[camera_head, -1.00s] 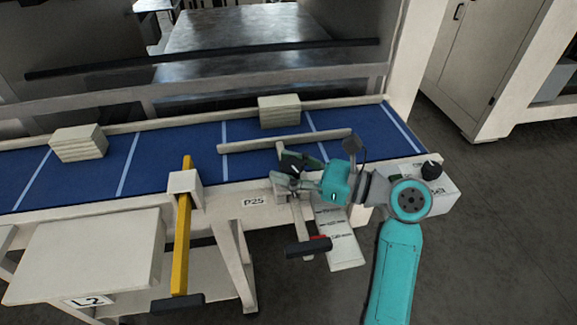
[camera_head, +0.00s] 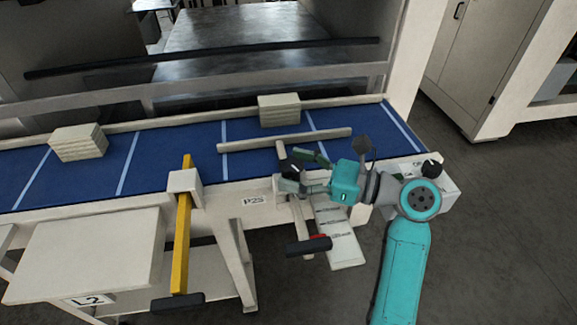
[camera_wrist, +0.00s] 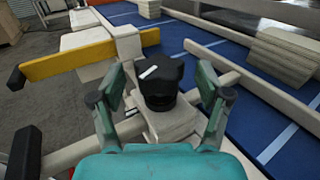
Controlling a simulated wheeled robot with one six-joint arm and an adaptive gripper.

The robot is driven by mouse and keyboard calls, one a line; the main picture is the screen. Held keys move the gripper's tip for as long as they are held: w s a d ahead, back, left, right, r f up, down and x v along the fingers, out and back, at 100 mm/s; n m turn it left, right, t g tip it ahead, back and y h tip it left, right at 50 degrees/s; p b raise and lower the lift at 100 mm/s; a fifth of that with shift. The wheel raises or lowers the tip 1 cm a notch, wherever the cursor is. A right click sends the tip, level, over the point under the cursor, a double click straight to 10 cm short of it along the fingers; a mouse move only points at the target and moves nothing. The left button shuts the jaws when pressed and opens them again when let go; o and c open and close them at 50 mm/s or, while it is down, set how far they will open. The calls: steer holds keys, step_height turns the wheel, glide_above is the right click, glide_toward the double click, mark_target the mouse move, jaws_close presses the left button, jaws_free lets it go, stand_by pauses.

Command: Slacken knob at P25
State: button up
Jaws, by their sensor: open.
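The black knob (camera_wrist: 160,84) with a white mark on top stands on a pale block in the wrist view. In the head view the knob (camera_head: 290,167) is small and partly hidden, close to the P25 label (camera_head: 254,201) on the conveyor's front rail. My gripper (camera_wrist: 162,80) is open, with one finger on each side of the knob and gaps visible between them. In the head view my gripper (camera_head: 307,172) reaches in from the right at the knob.
A pale guide bar (camera_head: 285,142) crosses the blue belt behind the knob. Stacked pale blocks (camera_head: 279,110) lie on the belt. A yellow bar (camera_head: 181,240) stands left, and a black-ended handle (camera_head: 308,246) juts out below. Another black knob (camera_head: 431,168) is at right.

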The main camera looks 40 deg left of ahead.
steer(key=v, duration=1)
steer(key=shift+d, duration=0.2)
